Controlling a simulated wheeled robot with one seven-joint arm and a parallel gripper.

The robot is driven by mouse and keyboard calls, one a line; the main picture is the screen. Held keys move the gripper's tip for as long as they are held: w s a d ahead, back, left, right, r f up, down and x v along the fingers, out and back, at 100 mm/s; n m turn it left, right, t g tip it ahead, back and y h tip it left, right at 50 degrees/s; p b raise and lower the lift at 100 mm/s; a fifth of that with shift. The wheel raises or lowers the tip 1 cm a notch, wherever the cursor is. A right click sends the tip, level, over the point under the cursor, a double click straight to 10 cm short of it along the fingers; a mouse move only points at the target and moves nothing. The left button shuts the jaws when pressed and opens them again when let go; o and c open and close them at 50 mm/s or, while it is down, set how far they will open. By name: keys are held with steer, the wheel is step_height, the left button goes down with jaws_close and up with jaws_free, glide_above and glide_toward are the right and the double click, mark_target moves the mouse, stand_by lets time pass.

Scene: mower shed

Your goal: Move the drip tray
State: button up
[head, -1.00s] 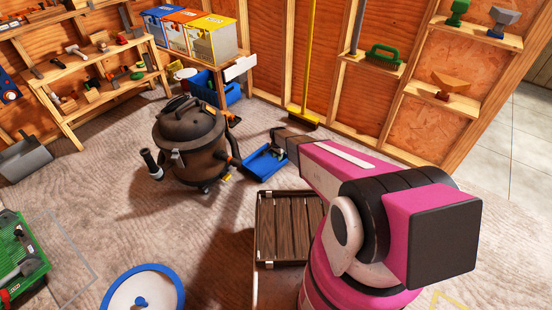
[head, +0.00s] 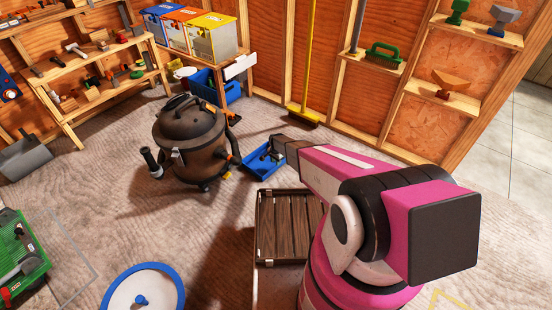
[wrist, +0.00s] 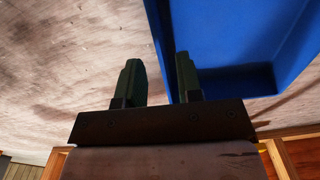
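The blue drip tray (head: 257,169) lies on the floor beside the dark vacuum, in the middle of the head view. It fills the upper right of the wrist view (wrist: 235,45). My gripper (wrist: 157,62) is open, with its two dark green fingers apart. In the wrist view the tray's left edge runs between the fingers, and the right finger overlaps the tray's inside. In the head view my gripper (head: 267,154) is over the tray and hides part of its far right side. I cannot tell whether a finger touches the tray.
The vacuum (head: 190,140) stands close left of the tray. A wooden slatted crate (head: 290,225) is nearer to me. A broom (head: 303,112) leans on the back wall. A blue-rimmed white disc (head: 142,290) lies front left.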

mark_target(276, 171)
step_height(276, 171, down, 6)
steer(key=shift+f, duration=0.15)
steer(key=shift+c, duration=0.3)
jaws_close()
